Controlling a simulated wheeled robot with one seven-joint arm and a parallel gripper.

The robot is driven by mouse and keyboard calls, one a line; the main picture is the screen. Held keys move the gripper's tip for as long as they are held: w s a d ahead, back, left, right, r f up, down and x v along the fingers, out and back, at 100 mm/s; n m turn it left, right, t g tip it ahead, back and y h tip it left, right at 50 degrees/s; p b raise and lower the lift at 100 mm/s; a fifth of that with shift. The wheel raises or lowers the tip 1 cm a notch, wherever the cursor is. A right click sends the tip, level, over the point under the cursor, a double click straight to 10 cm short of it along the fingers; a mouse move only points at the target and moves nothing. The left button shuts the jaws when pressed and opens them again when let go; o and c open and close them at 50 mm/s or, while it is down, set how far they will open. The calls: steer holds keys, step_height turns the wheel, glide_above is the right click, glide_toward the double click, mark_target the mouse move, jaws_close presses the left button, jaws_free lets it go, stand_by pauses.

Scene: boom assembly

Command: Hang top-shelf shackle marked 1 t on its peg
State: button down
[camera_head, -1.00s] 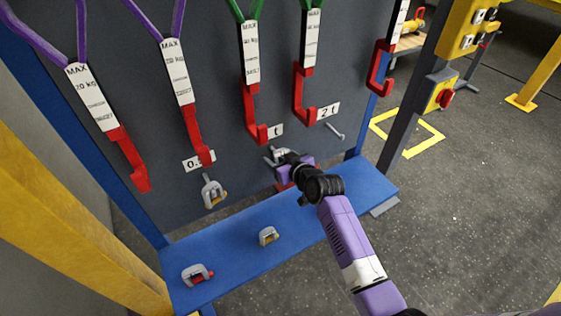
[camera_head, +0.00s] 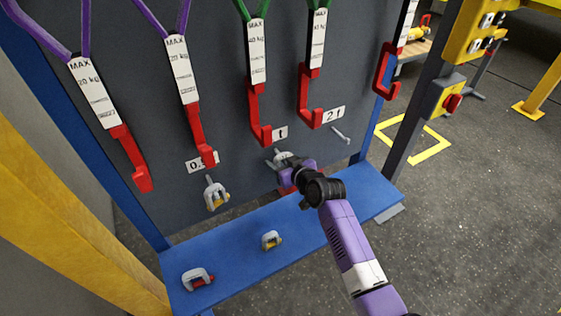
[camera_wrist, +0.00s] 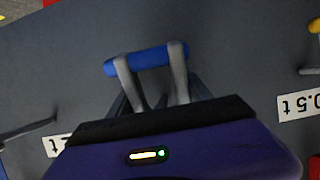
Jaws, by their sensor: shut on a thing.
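My gripper (camera_head: 286,166) is at the dark board, below the middle red hook, and is shut on a grey shackle (camera_head: 281,157). In the wrist view the shackle's two grey legs (camera_wrist: 180,75) rise from behind my gripper (camera_wrist: 160,105) to a blue pin (camera_wrist: 152,60). The shackle is close to the board; I cannot tell whether it is around its peg. The label with "t" (camera_head: 280,133) is just above it, its number covered by the red hook. The peg is not clearly visible behind shackle and gripper.
A grey shackle with a yellow pin (camera_head: 216,196) hangs on the 0.5 t peg to the left. The 2 t peg (camera_head: 341,135) is bare. Two shackles, (camera_head: 271,240) and (camera_head: 197,279), stand on the blue shelf (camera_head: 235,262). Red hooks (camera_head: 262,118) hang just above my gripper.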

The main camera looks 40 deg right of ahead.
steer(key=shift+s+f, duration=0.1)
steer(key=shift+f, duration=0.2)
steer(key=shift+c, duration=1.9)
jaws_free()
steer(key=v, duration=0.7)
steer(key=shift+s+r, duration=0.2)
steer(key=shift+s, duration=0.15)
steer(key=shift+a, duration=0.1)
